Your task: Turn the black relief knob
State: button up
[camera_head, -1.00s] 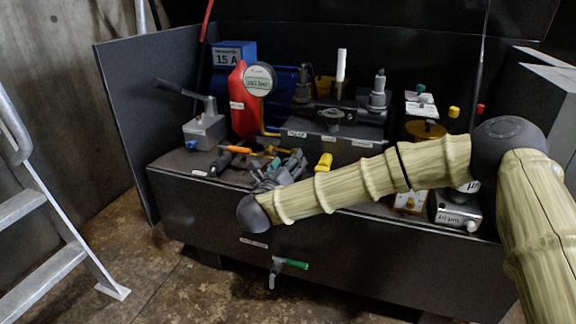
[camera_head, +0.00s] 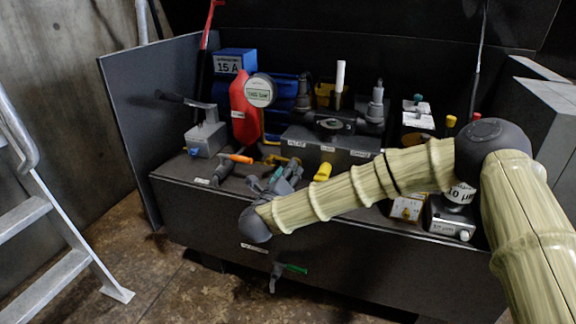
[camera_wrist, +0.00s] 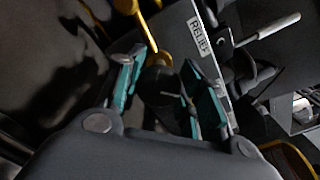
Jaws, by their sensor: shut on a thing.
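The black relief knob (camera_wrist: 160,86) shows in the wrist view as a dark round cylinder between my gripper's two teal-padded fingers. A white RELIEF label (camera_wrist: 198,35) is on the grey surface beside it. My gripper (camera_wrist: 163,93) is closed around the knob. In the head view my gripper (camera_head: 276,178) is at the front left of the grey block, pointing away from the camera. There the fingers hide the knob.
An orange-handled valve (camera_head: 238,158) and a yellow knob (camera_head: 322,172) flank my gripper. Behind stand a red bottle-like part (camera_head: 244,108), a round gauge (camera_head: 260,91) and a labelled grey block (camera_head: 350,146). A ladder (camera_head: 50,230) stands left.

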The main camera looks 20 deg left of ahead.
jog(key=n+p, duration=0.1)
jog(key=p, duration=0.1)
jog(key=n+p, duration=0.3)
jog(key=p, duration=0.2)
jog(key=shift+a+r+n, duration=0.1)
jog(key=shift+r+n, duration=0.15)
jog(key=shift+n, duration=0.15)
jog(key=n+p, duration=0.2)
jog(key=p, duration=0.1)
jog(key=shift+f+n+p, duration=0.15)
jog(key=shift+n+p, duration=0.15)
jog(key=shift+n, duration=0.1)
jog(key=shift+f+n+p, duration=0.2)
jog(key=shift+n+p, duration=0.55)
jog(key=shift+n, duration=0.05)
jog(key=shift+f, duration=0.1)
jog(key=shift+s, duration=0.1)
jog(key=o, duration=1)
